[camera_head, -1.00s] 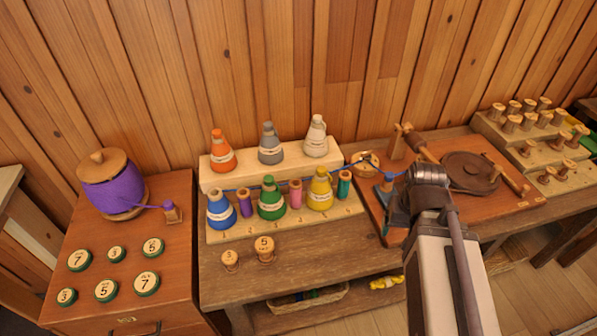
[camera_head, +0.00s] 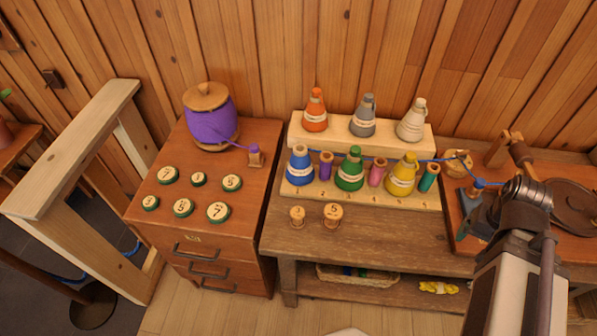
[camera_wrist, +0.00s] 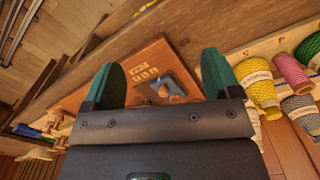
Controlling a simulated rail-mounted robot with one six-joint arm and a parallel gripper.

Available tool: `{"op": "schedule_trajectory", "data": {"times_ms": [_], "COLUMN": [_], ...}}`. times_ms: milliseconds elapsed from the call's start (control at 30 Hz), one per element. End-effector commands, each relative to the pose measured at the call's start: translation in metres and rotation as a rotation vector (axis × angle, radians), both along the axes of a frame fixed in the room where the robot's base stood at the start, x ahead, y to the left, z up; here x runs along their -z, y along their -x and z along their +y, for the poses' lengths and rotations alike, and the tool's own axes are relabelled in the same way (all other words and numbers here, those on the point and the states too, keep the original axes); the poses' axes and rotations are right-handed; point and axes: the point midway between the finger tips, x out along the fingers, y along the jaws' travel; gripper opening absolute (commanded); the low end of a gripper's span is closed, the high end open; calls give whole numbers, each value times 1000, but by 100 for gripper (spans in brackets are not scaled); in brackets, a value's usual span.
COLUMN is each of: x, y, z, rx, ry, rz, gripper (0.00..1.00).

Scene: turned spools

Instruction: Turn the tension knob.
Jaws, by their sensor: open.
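In the wrist view, a small wooden knob (camera_wrist: 168,92) sits by a grey metal plate (camera_wrist: 178,82) on a reddish-brown board (camera_wrist: 120,82); I cannot tell for sure that it is the tension knob. My gripper (camera_wrist: 162,72) is open, its two dark green fingers on either side of the knob in the picture. Nothing is between them that I can see held, and the gap in depth is unclear. In the head view the board (camera_head: 462,238) is at the right, partly hidden by my arm, which hides the gripper. A round wooden piece (camera_head: 458,163) with blue thread stands at its back left.
A stepped rack (camera_head: 300,132) of cone spools stands left of the board. Two small wooden spools (camera_head: 333,215) are on the bench before it. A cabinet (camera_head: 228,250) with a purple spool (camera_head: 210,122) and numbered discs is further left. A wooden frame (camera_head: 60,150) stands at far left.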

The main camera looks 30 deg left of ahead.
Motion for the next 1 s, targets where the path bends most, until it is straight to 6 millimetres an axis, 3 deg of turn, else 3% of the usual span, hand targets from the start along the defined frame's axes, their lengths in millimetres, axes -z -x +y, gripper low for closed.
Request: {"op": "schedule_trajectory", "data": {"times_ms": [233,400,467,567,667,700,800,833,900,1000], "x": [0,-1,-6,-13,-21,-23,-27,-27,-25,-25], "y": [0,0,-9,-74,-185,-232,-332,-354,-379,-375], "z": [0,1,6,17,38,48,70,74,77,76], "rx": [0,-2,-13,-31,76,163,434,521,697,854], "ry": [0,0,0,0,0,-1,-1,-1,-1,-1], "rz": [0,0,0,-1,-1,0,-1,-1,-1,-1], "gripper": [82,66,60,50,41,37,36,36,36,36]}}
